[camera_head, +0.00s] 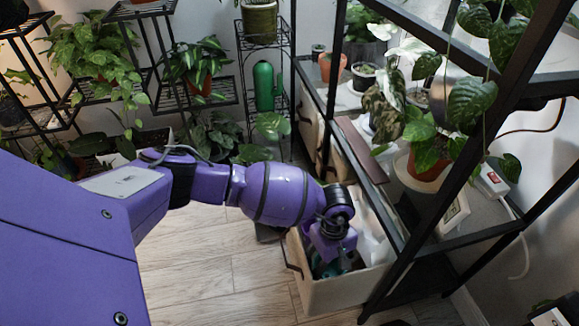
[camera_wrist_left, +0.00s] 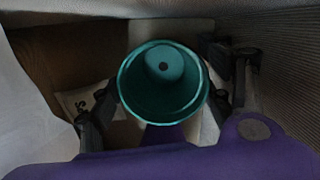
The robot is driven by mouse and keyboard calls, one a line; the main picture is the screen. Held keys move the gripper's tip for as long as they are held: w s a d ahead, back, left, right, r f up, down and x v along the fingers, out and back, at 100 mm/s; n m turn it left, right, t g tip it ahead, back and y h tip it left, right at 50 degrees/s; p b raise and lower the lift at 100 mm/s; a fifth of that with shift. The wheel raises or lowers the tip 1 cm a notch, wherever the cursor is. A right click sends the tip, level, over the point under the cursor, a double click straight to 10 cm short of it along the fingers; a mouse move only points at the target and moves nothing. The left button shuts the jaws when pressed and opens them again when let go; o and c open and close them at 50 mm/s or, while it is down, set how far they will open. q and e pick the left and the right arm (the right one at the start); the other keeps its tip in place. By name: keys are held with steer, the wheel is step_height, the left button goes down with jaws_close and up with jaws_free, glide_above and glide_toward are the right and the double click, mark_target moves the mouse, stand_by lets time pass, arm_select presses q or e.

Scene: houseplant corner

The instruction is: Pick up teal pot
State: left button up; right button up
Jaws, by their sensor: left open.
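The teal pot (camera_wrist_left: 137,88) is in the middle of the left wrist view, its round mouth facing the camera and a hole showing in its base. My left gripper (camera_head: 336,264) reaches down into an open cream bin (camera_head: 345,291) under the shelf. In the left wrist view its dark fingers are open, one on each side of the pot. I cannot tell whether either finger touches it. In the head view the arm and gripper hide most of the pot. My right gripper is in neither view.
The bin walls stand close around my gripper. A small pale packet (camera_wrist_left: 80,101) lies beside the left finger. A black-framed shelf (camera_head: 408,262) with potted plants rises at the right. Plant stands and a green bottle (camera_head: 264,86) stand behind. The wooden floor (camera_head: 205,262) is clear.

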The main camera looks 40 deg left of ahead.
arm_select(q)
steer(key=shift+r, duration=0.1)
steer(key=c, duration=0.9)
steer(key=shift+r, duration=0.15)
